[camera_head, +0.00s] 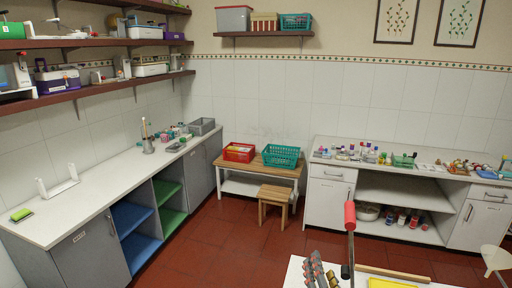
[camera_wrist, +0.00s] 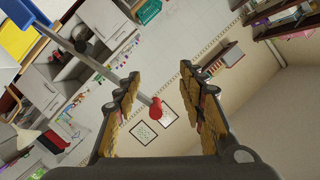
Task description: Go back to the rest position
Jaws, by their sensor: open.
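My gripper (camera_wrist: 160,73) is open in the wrist view, its two dark and yellow padded fingers spread apart with nothing held between them. In the head view, part of my gripper (camera_head: 319,270) shows at the bottom edge, over the white table; the rest is cut off. A grey rod with a red end (camera_head: 350,216) rises just right of my gripper. In the wrist view its red end (camera_wrist: 156,108) appears between the fingers in the picture, but I cannot tell its distance from them.
The near white table (camera_head: 295,272) holds a yellow item (camera_head: 390,283) and a wooden stick (camera_head: 392,273). A white funnel-shaped thing (camera_head: 495,259) is at the right. A long counter (camera_head: 105,185) runs along the left, and a low wooden bench (camera_head: 258,172) stands behind. Red floor (camera_head: 230,250) is clear between.

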